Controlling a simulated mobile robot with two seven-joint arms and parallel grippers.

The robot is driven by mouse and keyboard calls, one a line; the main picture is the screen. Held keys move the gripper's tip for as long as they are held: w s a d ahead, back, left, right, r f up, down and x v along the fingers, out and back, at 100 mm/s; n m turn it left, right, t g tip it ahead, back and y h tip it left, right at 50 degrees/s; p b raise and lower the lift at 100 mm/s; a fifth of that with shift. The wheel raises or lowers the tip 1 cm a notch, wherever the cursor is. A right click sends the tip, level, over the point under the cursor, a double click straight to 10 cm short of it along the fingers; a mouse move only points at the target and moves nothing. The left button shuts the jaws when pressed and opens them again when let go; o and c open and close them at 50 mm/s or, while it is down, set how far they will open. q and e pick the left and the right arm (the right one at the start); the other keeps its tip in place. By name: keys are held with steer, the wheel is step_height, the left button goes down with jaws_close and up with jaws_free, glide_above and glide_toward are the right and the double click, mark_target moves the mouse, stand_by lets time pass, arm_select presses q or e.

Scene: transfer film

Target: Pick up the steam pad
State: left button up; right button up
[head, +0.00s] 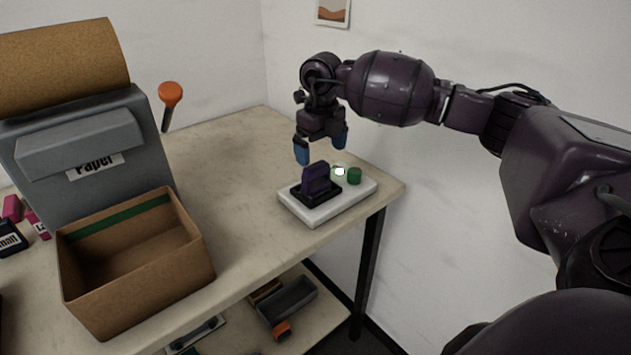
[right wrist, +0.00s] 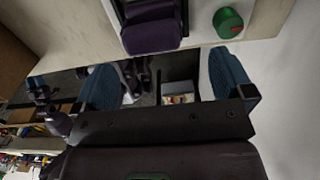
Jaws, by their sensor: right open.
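The steam pad appears to be the dark purple block (head: 317,178) standing upright in a black holder on a white base (head: 316,212) at the right end of the table. It also shows at the top of the right wrist view (right wrist: 151,36). My right gripper (head: 321,148) is open and empty, with blue fingertips pointing down just above the purple block. The right wrist view shows the two fingers apart (right wrist: 165,82) with the block beyond them, not between them.
A green knob (head: 354,176) and a small white light (head: 339,171) are on the white base beside the block. An open cardboard box (head: 140,280) stands left, before a grey paper dispenser (head: 85,150) and an orange-topped lever (head: 170,95). The table between is clear.

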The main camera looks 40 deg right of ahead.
mark_target(316, 165)
step_height(316, 165, down, 2)
steer(key=shift+f, duration=0.1)
steer(key=shift+w+a+f, duration=0.1)
steer(key=shift+a+f, duration=0.05)
steer(key=shift+f, duration=0.7)
steer(key=shift+w+a+f, duration=0.1)
steer(key=shift+a+f, duration=0.1)
steer(key=shift+f, duration=0.65)
steer(key=shift+w+a+f, duration=0.1)
steer(key=shift+a+f, duration=0.05)
steer(key=shift+f, duration=0.7)
steer(key=c, duration=1.2)
